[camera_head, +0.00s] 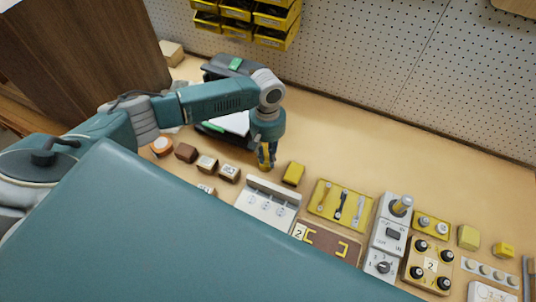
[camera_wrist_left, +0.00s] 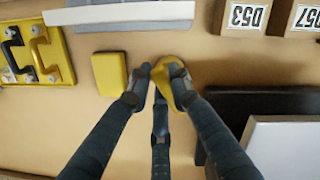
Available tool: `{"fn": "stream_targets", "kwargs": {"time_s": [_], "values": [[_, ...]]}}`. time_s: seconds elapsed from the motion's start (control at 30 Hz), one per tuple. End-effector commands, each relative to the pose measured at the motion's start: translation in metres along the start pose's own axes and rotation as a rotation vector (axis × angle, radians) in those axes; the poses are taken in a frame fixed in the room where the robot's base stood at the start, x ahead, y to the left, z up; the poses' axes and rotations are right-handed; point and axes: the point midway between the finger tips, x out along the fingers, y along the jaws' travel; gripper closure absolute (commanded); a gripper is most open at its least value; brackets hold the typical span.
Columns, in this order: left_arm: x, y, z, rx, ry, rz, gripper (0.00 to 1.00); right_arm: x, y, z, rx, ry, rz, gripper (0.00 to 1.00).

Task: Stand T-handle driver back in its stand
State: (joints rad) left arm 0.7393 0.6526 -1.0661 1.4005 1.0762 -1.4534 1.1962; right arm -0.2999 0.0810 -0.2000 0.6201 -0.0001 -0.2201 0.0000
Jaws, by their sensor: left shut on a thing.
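My left gripper (camera_head: 266,160) points down over the bench and is shut on a yellow thing. In the left wrist view this yellow thing (camera_wrist_left: 178,72) sits between the fingers (camera_wrist_left: 162,82). It looks like the T-handle driver, but the fingers hide much of its shape. A plain yellow block (camera_head: 293,173) stands just right of the gripper, apart from it; it also shows in the left wrist view (camera_wrist_left: 110,73). I cannot tell for sure which thing is the driver's stand. My right gripper is not in view.
A white-and-grey panel (camera_head: 268,205) lies in front of the gripper. Small labelled blocks (camera_head: 229,172) stand left. A dark case (camera_head: 229,66) is behind. The bench's back right is clear.

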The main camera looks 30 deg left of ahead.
Motion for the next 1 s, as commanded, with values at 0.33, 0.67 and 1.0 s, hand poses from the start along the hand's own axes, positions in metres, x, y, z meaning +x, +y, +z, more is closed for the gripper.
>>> {"fn": "stream_targets", "kwargs": {"time_s": [0.33,0.67,1.0], "values": [[-0.0001,0.0001,-0.0001,0.000,0.000,0.001,1.00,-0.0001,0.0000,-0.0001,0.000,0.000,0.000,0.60],[0.0036,0.0002,-0.0003,0.000,-0.001,0.000,1.00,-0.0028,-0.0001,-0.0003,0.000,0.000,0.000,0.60],[0.0074,0.0000,-0.0011,-0.001,0.000,0.000,1.00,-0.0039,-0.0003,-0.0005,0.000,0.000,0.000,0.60]]}}
